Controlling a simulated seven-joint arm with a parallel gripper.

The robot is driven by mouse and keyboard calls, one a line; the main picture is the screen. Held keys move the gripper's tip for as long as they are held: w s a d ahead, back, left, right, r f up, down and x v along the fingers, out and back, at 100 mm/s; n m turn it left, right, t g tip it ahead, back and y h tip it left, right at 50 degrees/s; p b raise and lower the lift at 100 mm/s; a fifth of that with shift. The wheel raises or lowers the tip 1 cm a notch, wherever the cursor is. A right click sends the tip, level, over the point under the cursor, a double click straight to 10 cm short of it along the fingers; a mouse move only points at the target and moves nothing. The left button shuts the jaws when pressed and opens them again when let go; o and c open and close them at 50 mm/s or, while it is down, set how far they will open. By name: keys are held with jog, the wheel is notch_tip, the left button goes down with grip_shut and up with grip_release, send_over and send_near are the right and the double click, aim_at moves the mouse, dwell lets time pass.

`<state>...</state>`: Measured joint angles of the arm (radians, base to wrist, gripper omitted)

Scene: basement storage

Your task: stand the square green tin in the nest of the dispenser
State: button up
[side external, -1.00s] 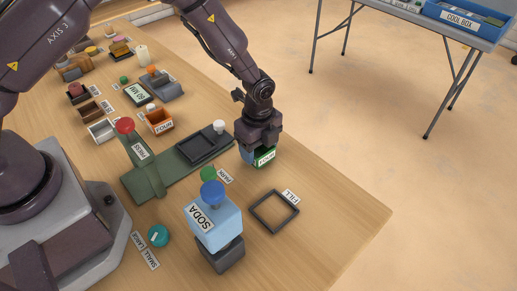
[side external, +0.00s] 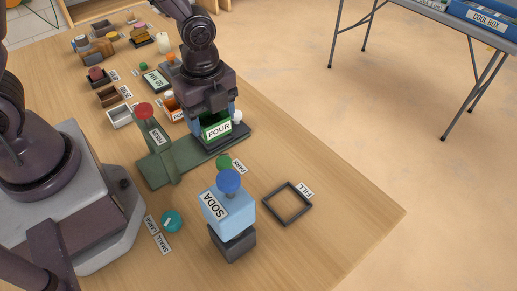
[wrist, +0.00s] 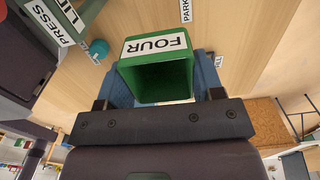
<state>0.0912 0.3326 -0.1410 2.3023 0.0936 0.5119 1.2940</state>
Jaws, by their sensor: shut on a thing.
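The square green tin (side external: 218,130), labelled FOUR, is in my gripper (side external: 217,115), whose blue fingers hold it from two sides. In the wrist view the tin (wrist: 157,79) shows its hollow inside between the fingers (wrist: 163,80). The light blue SODA dispenser (side external: 228,212) stands on a dark block at the front. An empty dark square frame (side external: 269,206), tagged FILL, lies flat to its right.
The red-knobbed PRESS lever (side external: 146,120) rises left of the tin. A green knob (side external: 223,162) by the PARK tag sits between press and dispenser. A teal dial (side external: 172,222) is left of the dispenser. Small bins and a white bin (side external: 120,117) stand behind. The table's right side is clear.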

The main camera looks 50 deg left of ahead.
notch_tip(320, 180, up, 4)
jog(key=shift+r, duration=0.1)
jog(key=shift+d+r, duration=0.15)
jog(key=shift+r, duration=0.1)
jog(key=w+d+m, duration=0.4)
jog(key=d+m, duration=0.3)
jog(key=m, duration=1.1)
send_near(287, 204)
notch_tip(287, 204, down, 2)
jog(key=shift+f, duration=2.1)
jog(key=shift+f, duration=0.1)
jog(key=o, duration=0.9)
